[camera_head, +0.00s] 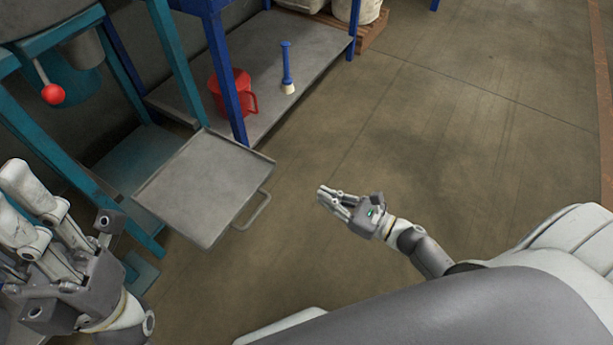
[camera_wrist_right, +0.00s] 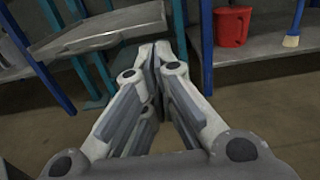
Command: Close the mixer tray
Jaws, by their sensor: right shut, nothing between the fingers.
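The mixer tray (camera_head: 203,185) is a flat grey metal tray sticking out from the teal mixer frame (camera_head: 178,62). Its wire handle (camera_head: 254,212) is on the side facing my right gripper. My right gripper (camera_head: 322,194) is shut and empty, to the right of the handle and apart from it. In the right wrist view the shut fingers (camera_wrist_right: 154,48) point toward the frame, and the tray (camera_wrist_right: 100,31) shows at upper left. My left gripper (camera_head: 22,215) is at the left edge, left of the tray; its fingertips are not clear enough to tell its opening.
A red-knobbed lever (camera_head: 53,94) hangs on the mixer. A blue-legged shelf (camera_head: 290,50) behind the tray holds a red jug (camera_head: 232,92) and a blue-handled brush (camera_head: 287,70). White containers stand on a wooden pallet (camera_head: 372,32). The floor to the right (camera_head: 460,130) is clear.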

